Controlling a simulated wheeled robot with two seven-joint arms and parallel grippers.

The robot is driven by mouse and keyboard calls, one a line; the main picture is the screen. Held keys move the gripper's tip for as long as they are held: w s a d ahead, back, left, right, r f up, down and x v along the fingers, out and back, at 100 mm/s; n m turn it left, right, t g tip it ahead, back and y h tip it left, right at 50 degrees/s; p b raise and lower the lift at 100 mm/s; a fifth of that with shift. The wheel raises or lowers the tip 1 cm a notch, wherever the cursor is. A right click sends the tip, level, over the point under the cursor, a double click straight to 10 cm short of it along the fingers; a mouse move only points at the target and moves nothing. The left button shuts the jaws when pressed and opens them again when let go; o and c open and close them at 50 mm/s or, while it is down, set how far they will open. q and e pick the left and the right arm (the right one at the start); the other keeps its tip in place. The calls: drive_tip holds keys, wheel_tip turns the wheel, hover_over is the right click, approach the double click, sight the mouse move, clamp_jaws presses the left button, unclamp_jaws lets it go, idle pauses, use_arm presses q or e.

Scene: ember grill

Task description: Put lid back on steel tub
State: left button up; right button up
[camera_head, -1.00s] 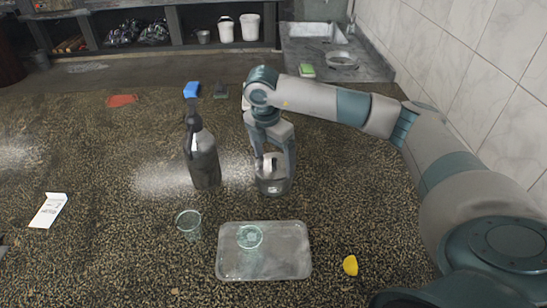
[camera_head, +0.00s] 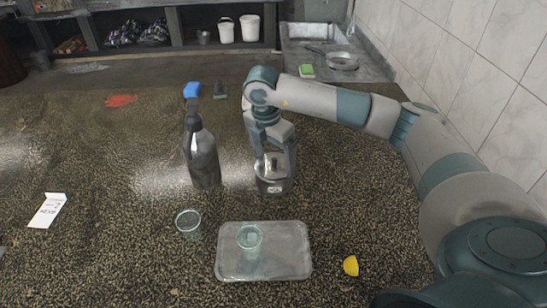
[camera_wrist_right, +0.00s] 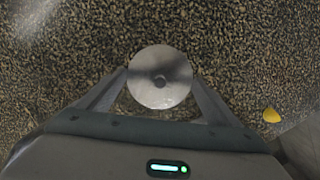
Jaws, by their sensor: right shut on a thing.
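The steel tub (camera_head: 275,187) stands on the speckled counter, right of the dark bottle, with a small pale label on its front. The round steel lid (camera_wrist_right: 160,77) with a small central knob lies level at the tub's mouth; in the wrist view it hides the tub. My right gripper (camera_head: 273,165) points down over the tub, its fingers on opposite sides of the lid. It is shut on the lid, which also shows between the fingers in the wrist view (camera_wrist_right: 160,88). Whether the lid's rim fully seats cannot be told. My left gripper is not in view.
A dark bottle (camera_head: 203,160) stands close left of the tub. A clear cup (camera_head: 188,222) stands in front, beside a metal tray (camera_head: 290,262) holding another cup (camera_head: 249,237). A yellow lemon piece (camera_head: 351,265) lies right of the tray. A white card (camera_head: 47,210) is far left.

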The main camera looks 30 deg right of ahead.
drive_tip(key=shift+f+b, duration=0.2)
drive_tip(key=shift+b, duration=0.25)
idle(0.9)
idle(0.3)
drive_tip(key=o, duration=1)
drive_tip(key=shift+r, duration=0.1)
drive_tip(key=shift+r+p, duration=1.7)
drive_tip(key=shift+r, duration=1.75)
clamp_jaws()
